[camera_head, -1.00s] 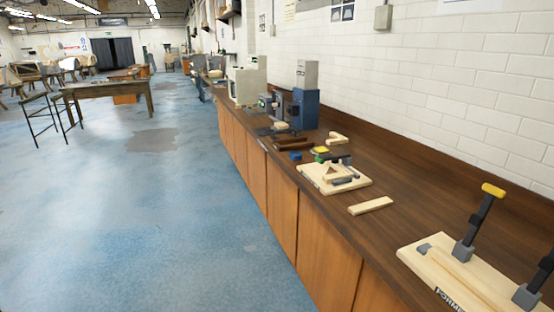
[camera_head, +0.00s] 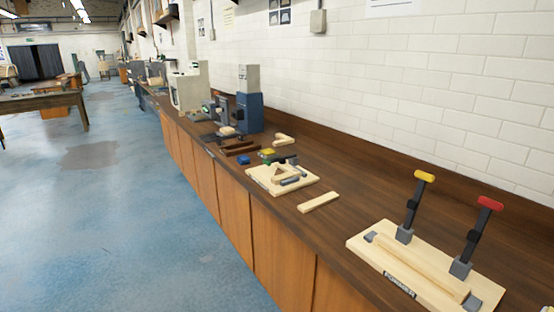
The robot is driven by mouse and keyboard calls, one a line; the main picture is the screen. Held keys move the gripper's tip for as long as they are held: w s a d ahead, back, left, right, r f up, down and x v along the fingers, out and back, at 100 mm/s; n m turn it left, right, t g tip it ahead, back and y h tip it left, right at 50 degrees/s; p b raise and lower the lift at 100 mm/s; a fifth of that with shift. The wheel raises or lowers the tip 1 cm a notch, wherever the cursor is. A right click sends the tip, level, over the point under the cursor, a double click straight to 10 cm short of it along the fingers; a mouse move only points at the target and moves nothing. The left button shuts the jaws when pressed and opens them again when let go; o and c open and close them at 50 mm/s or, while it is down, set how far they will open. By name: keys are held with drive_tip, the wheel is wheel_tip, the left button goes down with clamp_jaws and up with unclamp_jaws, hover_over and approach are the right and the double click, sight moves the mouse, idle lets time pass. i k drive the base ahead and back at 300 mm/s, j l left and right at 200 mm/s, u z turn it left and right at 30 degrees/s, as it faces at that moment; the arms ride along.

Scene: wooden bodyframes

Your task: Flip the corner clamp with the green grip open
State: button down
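A pale board (camera_head: 262,183) lies on the bench in the middle of the view, with small wooden pieces (camera_head: 283,172) set at an angle and grey clamp parts (camera_head: 293,181) on it. A dark part shows behind them, with a small yellow and greenish thing (camera_head: 267,153) close by. These are too small to tell which is the green grip or how its clamp stands. My gripper is not in view.
A second board (camera_head: 372,256) marked FORMER, nearer at right, bears two upright clamp levers, one with a yellow grip (camera_head: 425,176), one with a red grip (camera_head: 490,203). A loose wooden strip (camera_head: 318,202) lies between the boards. Blue floor (camera_head: 130,230) left of the bench is clear.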

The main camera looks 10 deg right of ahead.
sight(282, 160)
drive_tip(key=i+j, duration=0.85)
drive_tip(key=i, duration=0.2)
drive_tip(key=i+j+z, duration=0.1)
drive_tip(key=i+j, duration=0.75)
drive_tip(key=i, duration=0.2)
